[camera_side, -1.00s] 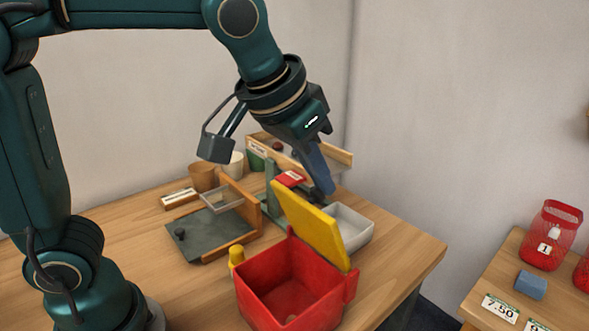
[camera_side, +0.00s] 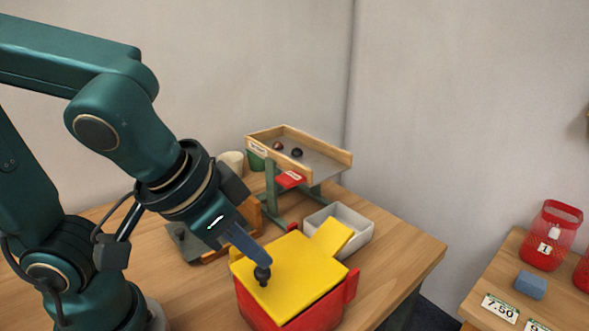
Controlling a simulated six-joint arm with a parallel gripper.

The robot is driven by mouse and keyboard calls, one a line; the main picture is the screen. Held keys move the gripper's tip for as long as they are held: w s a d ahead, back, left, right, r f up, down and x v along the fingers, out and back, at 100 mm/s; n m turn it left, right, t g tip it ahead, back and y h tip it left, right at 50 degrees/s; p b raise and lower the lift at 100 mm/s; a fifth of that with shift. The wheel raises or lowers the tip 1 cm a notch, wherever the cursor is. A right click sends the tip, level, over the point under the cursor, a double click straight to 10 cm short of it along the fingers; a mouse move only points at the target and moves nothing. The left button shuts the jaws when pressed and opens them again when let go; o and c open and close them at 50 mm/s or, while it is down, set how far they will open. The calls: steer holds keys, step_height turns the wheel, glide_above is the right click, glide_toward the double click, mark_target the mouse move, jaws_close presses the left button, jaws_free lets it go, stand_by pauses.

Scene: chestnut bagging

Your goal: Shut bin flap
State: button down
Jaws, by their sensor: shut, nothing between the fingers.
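The red bin (camera_side: 275,318) stands at the front of the table. Its yellow flap (camera_side: 305,265) lies down flat over the bin's top and hides the inside. A yellow tab (camera_side: 335,237) sticks out behind the flap towards the white tray. My gripper (camera_side: 264,264) is shut and empty, pointing down at the flap's left front part. A dark knob-like piece (camera_side: 262,276) shows at the fingertips, against the flap; I cannot tell whether it is part of the flap or of my gripper.
A white tray (camera_side: 365,237) stands behind the bin. A wooden-rimmed sorting chute (camera_side: 325,165) on green legs is further back, with dark chestnuts on it. A slate board (camera_side: 185,242) is partly hidden behind my arm. The table's right front is clear.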

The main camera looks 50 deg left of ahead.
steer(key=shift+s+f, duration=0.35)
steer(key=shift+f, duration=0.1)
steer(key=shift+s+f+t, duration=0.3)
steer(key=shift+f+t, duration=0.4)
steer(key=shift+f, duration=0.05)
steer(key=shift+a, duration=0.1)
